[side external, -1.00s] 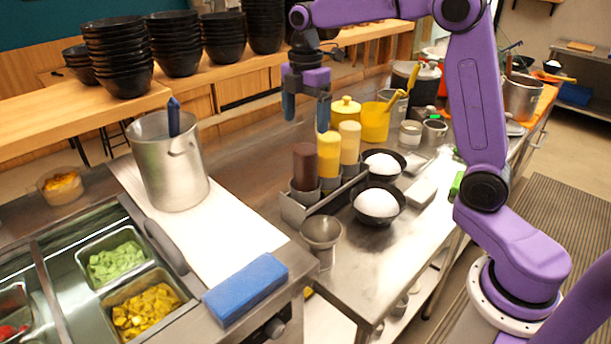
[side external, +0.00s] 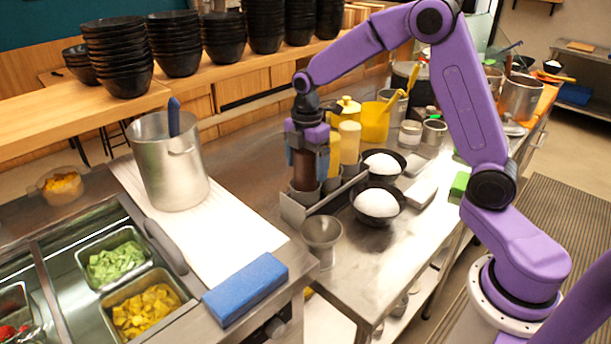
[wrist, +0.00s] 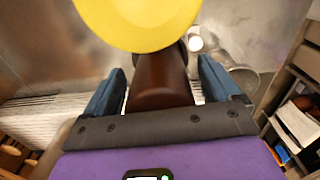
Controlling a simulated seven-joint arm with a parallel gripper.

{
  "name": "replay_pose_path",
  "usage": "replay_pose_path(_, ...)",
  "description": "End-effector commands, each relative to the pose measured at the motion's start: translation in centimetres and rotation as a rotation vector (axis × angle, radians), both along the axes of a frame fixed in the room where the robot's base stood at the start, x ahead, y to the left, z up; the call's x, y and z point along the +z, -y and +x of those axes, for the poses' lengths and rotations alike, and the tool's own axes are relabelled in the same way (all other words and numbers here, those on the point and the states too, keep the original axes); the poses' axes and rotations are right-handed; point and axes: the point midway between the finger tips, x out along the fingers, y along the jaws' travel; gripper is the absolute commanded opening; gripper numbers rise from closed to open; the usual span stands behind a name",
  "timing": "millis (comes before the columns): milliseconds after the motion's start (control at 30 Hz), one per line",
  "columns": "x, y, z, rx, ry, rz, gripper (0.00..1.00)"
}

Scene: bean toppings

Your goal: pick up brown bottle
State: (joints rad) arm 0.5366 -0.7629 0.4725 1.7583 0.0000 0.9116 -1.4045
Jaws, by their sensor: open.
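The brown bottle (side external: 304,172) stands upright in the front cup of a metal rack (side external: 296,212) in the side view. My gripper (side external: 308,160) is lowered over it from above, with its blue fingers on either side of the bottle. In the wrist view the brown bottle (wrist: 160,82) lies between the two open fingers of my gripper (wrist: 162,85), with gaps showing on both sides. A yellow bottle (wrist: 138,20) covers part of the brown bottle in the wrist view.
A cream bottle (side external: 349,142) stands in the same rack. Two black bowls with white contents, one of them the near bowl (side external: 377,203), sit to the right. A metal cup (side external: 322,236) stands in front and a large metal pot (side external: 168,165) to the left.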

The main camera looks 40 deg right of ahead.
Motion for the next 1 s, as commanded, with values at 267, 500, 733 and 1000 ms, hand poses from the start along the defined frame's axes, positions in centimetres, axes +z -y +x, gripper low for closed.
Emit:
replay_pose_path(267,-0.3,0.0,0.0,0.0,0.001,0.0,0.9)
replay_pose_path(500,-0.2,0.0,0.0,0.0,0.002,0.0,0.56)
replay_pose_path(733,-0.1,0.0,0.0,0.0,0.003,0.0,0.56)
replay_pose_path(1000,3.5,-0.1,0.2,0.0,0.009,0.002,0.53)
